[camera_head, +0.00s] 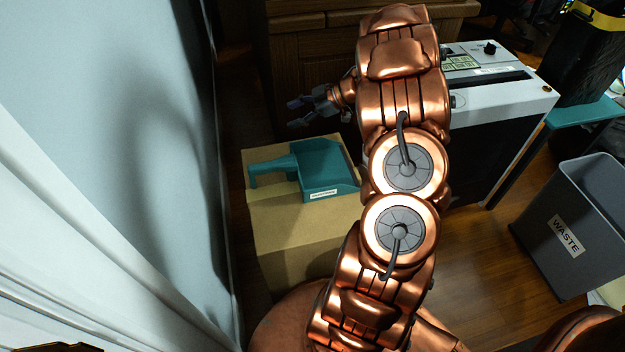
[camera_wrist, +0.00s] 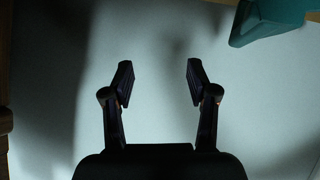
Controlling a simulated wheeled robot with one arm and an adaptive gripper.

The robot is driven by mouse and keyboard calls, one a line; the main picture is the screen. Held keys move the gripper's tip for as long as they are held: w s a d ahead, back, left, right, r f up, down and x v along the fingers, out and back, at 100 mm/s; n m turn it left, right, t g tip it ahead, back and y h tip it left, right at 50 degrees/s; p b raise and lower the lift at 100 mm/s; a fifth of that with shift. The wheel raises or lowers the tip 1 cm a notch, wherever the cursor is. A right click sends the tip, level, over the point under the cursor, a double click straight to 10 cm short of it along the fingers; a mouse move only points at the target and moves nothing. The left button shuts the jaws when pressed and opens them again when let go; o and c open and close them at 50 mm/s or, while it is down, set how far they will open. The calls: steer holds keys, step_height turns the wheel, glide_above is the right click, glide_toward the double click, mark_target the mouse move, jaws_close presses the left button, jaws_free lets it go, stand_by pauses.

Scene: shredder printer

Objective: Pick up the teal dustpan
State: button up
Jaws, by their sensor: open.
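The teal dustpan (camera_head: 325,170) lies on top of a cardboard-coloured box (camera_head: 290,225) in the head view, with its handle to the left and a white label on its front edge. In the wrist view, part of the dustpan (camera_wrist: 268,20) shows at the top right corner. My gripper (camera_head: 295,113) is beyond the dustpan in the head view, pointing left toward the wall, and apart from it. Its two fingers are spread and empty in the wrist view (camera_wrist: 158,82). My arm hides the area right of the dustpan.
A pale wall (camera_head: 110,130) runs along the left, close to the box. A wooden cabinet (camera_head: 310,50) stands behind. Right of my arm are a white-topped black shredder-like machine (camera_head: 500,100) and a grey bin labelled WASTE (camera_head: 585,215). Open wooden floor (camera_head: 495,265) lies between the arm and bin.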

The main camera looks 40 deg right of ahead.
mark_target(283, 164)
steer(key=s+a+f+y+b, duration=0.1)
steer(key=s+f, duration=0.1)
steer(key=s, duration=0.1)
steer(key=s+a+f+g+y, duration=0.1)
steer(key=s+f, duration=0.1)
steer(key=s+a+f+g+y+b, duration=0.1)
steer(key=s+f+y, duration=0.1)
steer(key=s, duration=0.1)
steer(key=shift+s+f+n+b, duration=0.3)
steer(key=shift+s+n, duration=0.05)
steer(key=shift+n, duration=0.05)
steer(key=shift+s+b+x, duration=0.2)
steer(key=shift+b+x, duration=0.95)
steer(key=shift+x, duration=2.65)
steer(key=shift+a, duration=0.15)
jaws_close()
